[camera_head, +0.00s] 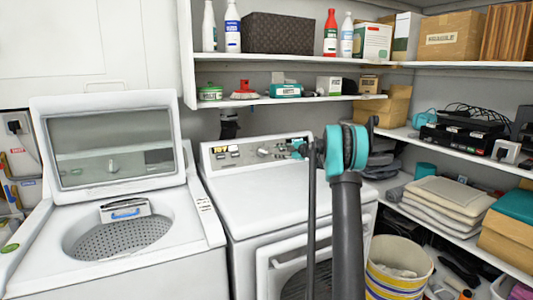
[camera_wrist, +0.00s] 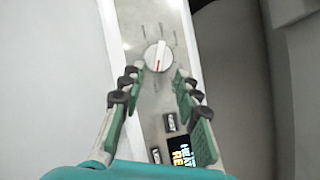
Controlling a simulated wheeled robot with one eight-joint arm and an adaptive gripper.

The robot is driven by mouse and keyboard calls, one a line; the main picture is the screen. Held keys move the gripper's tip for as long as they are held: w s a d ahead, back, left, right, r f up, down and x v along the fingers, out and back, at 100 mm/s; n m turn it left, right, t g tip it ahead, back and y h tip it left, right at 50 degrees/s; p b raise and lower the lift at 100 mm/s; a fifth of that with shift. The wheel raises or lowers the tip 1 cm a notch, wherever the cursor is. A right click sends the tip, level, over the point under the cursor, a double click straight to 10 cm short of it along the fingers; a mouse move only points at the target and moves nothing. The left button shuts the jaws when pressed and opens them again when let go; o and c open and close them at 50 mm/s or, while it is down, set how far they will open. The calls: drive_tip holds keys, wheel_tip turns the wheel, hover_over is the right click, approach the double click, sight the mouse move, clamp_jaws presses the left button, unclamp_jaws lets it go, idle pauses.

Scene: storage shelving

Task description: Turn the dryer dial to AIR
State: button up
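The dryer (camera_head: 275,195) is the white machine right of the open washer, with a grey control panel (camera_head: 238,155) along its back. In the wrist view, the dial (camera_wrist: 158,56) is a round white knob with a red pointer line, set among short marks on the panel. The lettering around the dial is too small to read. My gripper (camera_wrist: 159,71) is open, with one finger on each side just short of the dial. I cannot tell whether either fingertip touches it. In the head view, my arm hides most of the gripper at the panel.
Two dark buttons and a small lit display (camera_wrist: 182,150) sit on the panel near my gripper. The open washer (camera_head: 120,240) stands left. Shelves with bottles and boxes (camera_head: 290,33) hang above the dryer. A striped bin (camera_head: 395,280) stands right of it.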

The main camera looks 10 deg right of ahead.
sight(263, 151)
drive_tip(key=x, duration=0.7)
drive_tip(key=shift+w+a, duration=0.2)
drive_tip(key=shift+a, duration=0.05)
clamp_jaws()
